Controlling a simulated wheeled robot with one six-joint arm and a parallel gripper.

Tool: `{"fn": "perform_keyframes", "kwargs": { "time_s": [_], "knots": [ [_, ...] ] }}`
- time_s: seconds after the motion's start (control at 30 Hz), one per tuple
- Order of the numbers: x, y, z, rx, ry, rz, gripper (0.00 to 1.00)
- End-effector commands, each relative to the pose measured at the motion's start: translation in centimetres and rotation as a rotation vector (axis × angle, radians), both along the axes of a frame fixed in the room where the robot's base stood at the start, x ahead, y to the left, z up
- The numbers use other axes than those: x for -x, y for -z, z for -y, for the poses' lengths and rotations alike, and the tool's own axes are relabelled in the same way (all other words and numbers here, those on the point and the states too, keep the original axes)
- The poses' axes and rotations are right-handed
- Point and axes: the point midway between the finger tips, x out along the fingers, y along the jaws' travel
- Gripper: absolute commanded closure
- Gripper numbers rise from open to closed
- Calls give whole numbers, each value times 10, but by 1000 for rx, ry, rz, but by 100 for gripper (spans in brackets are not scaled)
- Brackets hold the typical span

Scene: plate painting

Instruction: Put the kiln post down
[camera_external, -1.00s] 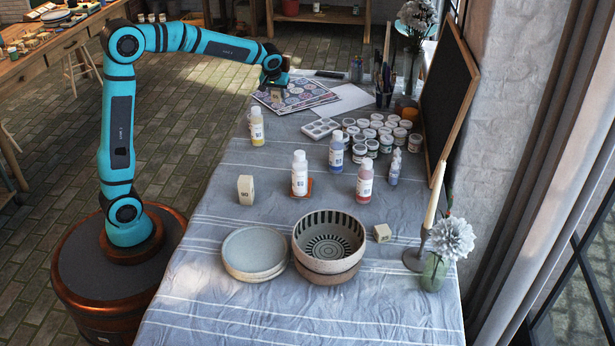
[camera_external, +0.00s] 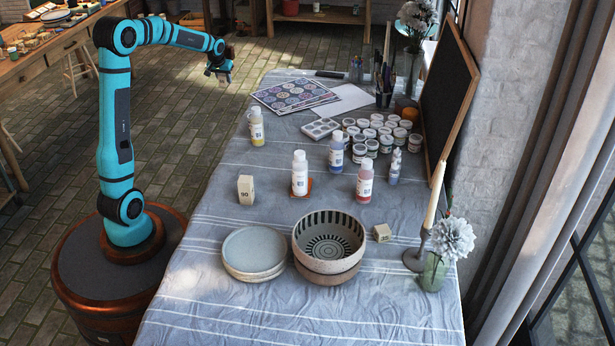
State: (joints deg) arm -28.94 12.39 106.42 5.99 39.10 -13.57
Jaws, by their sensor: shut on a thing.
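My gripper (camera_external: 221,73) is at the upper left of the table, out past its left edge with floor behind it in the picture. It is shut on a small pale kiln post (camera_external: 223,83), mostly hidden by the jaws and too small to read. A second pale post (camera_external: 245,190) with a dark number stands upright on the table's left side. A third pale block (camera_external: 382,233) lies on the cloth right of the patterned bowl.
The cloth-covered table (camera_external: 215,300) holds stacked plates (camera_external: 254,252), a striped bowl (camera_external: 329,272), bottles such as the yellow one (camera_external: 257,127), paint jars (camera_external: 372,147) and pattern sheets (camera_external: 290,95). A candlestick (camera_external: 416,260) stands at right. Cloth is bare around the upright post.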

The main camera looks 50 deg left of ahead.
Motion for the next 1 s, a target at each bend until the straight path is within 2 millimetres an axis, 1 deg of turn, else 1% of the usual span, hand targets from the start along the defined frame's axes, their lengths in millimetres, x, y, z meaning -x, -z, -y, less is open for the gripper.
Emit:
{"fn": "perform_keyframes", "kwargs": {
  "time_s": [0.03, 0.2, 0.3, 0.43, 0.53, 0.63, 1.0],
  "knots": [
    [9, 2, -18, 1, -9, 0, 90],
    [39, 6, -70, 1, -18, 0, 90],
    [57, 9, -96, 0, -22, 0, 90],
    [76, 11, -123, 1, -27, 1, 90],
    [86, 13, -136, 1, -28, 0, 90],
    [91, 14, -143, 0, -27, 0, 90],
    [93, 14, -145, 0, -27, 0, 90]
  ]
}}
